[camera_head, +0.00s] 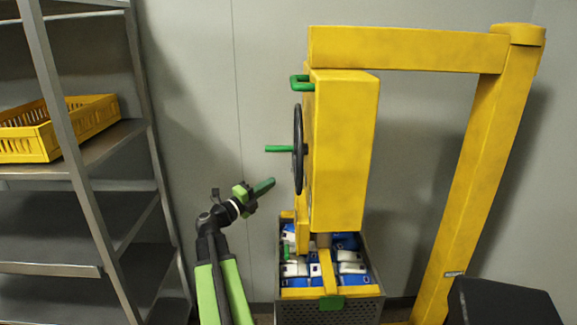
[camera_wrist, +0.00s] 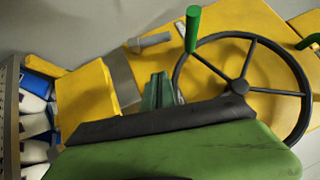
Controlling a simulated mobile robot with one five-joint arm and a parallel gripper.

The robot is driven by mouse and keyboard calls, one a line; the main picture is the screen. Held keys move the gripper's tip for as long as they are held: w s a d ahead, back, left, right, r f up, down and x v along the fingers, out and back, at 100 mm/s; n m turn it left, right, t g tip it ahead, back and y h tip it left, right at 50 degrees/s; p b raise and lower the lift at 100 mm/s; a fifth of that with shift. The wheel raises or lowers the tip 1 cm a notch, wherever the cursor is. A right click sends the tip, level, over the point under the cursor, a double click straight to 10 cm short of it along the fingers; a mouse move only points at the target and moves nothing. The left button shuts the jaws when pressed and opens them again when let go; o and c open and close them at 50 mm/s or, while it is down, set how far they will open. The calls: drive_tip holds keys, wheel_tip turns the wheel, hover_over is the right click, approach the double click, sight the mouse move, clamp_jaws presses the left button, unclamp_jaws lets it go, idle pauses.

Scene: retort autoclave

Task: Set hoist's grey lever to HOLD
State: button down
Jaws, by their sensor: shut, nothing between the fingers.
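The yellow hoist (camera_head: 340,150) stands at the centre right in the head view, its side face turned to the left. In the wrist view a short grey lever (camera_wrist: 152,41) lies on the yellow housing, beside the black handwheel (camera_wrist: 240,86). I cannot make out the grey lever in the head view, nor read any HOLD mark. My gripper (camera_head: 264,186) is shut and empty, left of the hoist and just below the handwheel's green handle (camera_head: 279,149). In the wrist view its green fingertips (camera_wrist: 158,90) appear below the grey lever, and the gripper body hides part of the housing.
A mesh crate (camera_head: 330,311) with blue and white packs sits under the hoist. A green handle (camera_head: 301,82) sticks out near the hoist's top. A metal shelf (camera_head: 55,270) with a yellow basket (camera_head: 55,150) stands at left.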

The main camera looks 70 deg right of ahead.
drive_tip(key=w+d+p+x, duration=0.1)
drive_tip(key=w+p+x, duration=0.1)
drive_tip(key=x, duration=1)
drive_tip(key=shift+w+d+r+p, duration=0.15)
drive_tip(key=shift+d+r+p, duration=0.15)
drive_tip(key=shift+d+r, duration=0.15)
